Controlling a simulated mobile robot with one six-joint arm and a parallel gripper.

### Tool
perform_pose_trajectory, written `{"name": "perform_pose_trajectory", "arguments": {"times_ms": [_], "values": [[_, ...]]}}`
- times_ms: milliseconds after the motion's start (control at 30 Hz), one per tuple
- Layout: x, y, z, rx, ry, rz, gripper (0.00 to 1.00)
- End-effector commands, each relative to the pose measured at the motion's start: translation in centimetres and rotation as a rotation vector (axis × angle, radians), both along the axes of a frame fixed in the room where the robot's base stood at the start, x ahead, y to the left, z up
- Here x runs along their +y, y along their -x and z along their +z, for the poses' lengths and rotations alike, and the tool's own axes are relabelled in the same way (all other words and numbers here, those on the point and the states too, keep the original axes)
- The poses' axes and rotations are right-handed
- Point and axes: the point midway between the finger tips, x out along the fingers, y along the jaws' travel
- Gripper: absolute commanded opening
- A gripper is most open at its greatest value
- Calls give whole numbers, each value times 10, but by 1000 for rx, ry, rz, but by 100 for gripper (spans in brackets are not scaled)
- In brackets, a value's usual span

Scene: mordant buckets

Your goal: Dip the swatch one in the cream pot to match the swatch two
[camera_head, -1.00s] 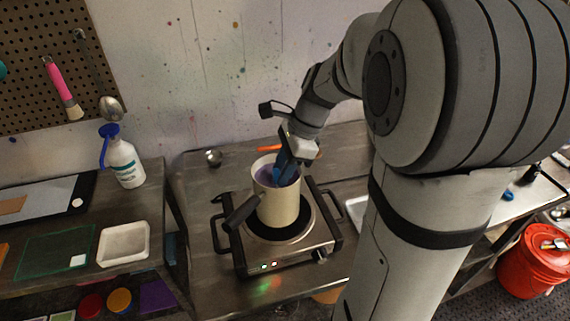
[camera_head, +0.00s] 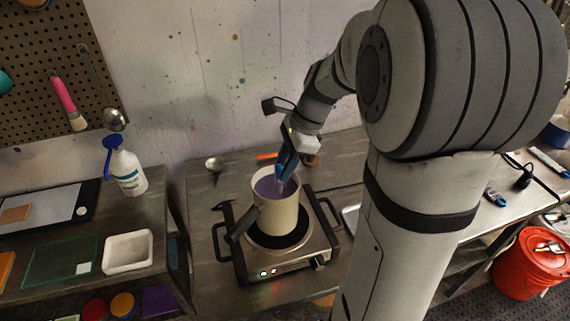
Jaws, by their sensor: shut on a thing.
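The cream pot (camera_head: 277,215) stands upright on a hot plate and holds purple liquid (camera_head: 267,188). My gripper (camera_head: 284,176) reaches down into the right side of the pot's mouth, its blue fingers shut. A small pale piece, likely swatch one (camera_head: 281,184), shows at the fingertips, at or just above the liquid; most of it is hidden or too small to make out. I cannot tell which piece is swatch two. A small white square (camera_head: 82,269) lies on the green mat, and another pale piece (camera_head: 81,211) lies on the grey board.
The hot plate (camera_head: 290,262) has lit lamps on its front. The pot's dark handle (camera_head: 243,222) points front left. A white tray (camera_head: 128,252) and a spray bottle (camera_head: 127,172) stand on the left bench. A red bucket (camera_head: 530,262) stands at far right.

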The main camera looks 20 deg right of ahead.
Motion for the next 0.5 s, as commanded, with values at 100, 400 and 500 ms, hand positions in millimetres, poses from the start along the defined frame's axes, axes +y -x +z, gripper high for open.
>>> {"name": "perform_pose_trajectory", "arguments": {"times_ms": [100,400,500], "values": [[0,0,17,0,0,0,14],[0,0,47,0,0,0,14],[0,0,57,-1,0,0,14]]}}
